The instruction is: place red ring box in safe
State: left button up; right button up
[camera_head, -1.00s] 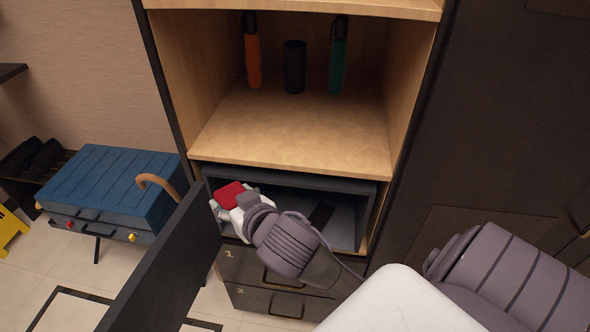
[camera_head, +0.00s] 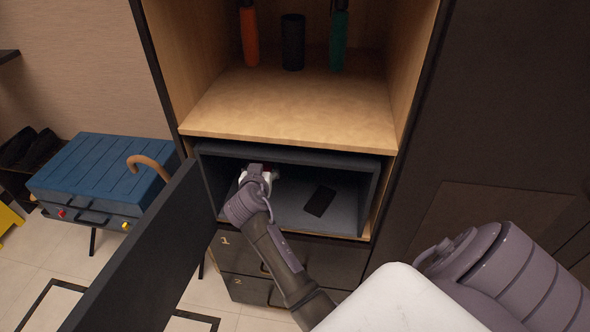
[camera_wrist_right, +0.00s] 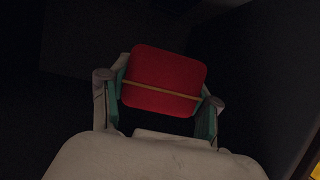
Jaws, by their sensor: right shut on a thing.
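The safe (camera_head: 375,172) is a dark grey box with an open front, set in the cabinet below the wooden shelf. Its dark door (camera_head: 150,255) stands open to the left. My right gripper (camera_head: 268,172) reaches inside the left part of the safe, mostly hidden behind my wrist. My left gripper is not in view.
A black phone-like slab (camera_head: 320,201) lies on the safe floor to the right of my gripper. An orange bottle (camera_head: 249,38), a black cup (camera_head: 292,42) and a green bottle (camera_head: 339,42) stand on the shelf above.

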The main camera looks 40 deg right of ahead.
jog(key=shift+w+d+f+m+g+h, duration=0.2)
jog(key=shift+d+f+m, duration=0.05)
jog(key=shift+f, duration=0.4)
jog(key=shift+w+d+f+m+g+h, duration=0.2)
jog(key=shift+d+f+m, duration=0.05)
jog(key=shift+f, duration=0.7)
notch_tip(320, 180, down, 10)
jog(key=b, duration=0.7)
jog(key=shift+d, duration=0.1)
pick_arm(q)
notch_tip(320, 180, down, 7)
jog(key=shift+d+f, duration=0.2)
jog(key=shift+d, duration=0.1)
pick_arm(e)
jog(key=shift+r, duration=0.1)
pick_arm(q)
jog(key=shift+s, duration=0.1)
pick_arm(e)
jog(key=shift+b, duration=0.3)
jog(key=o, duration=1.2)
jog(key=shift+f, duration=0.2)
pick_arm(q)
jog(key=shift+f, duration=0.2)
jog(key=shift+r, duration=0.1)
pick_arm(e)
jog(key=shift+r, duration=0.15)
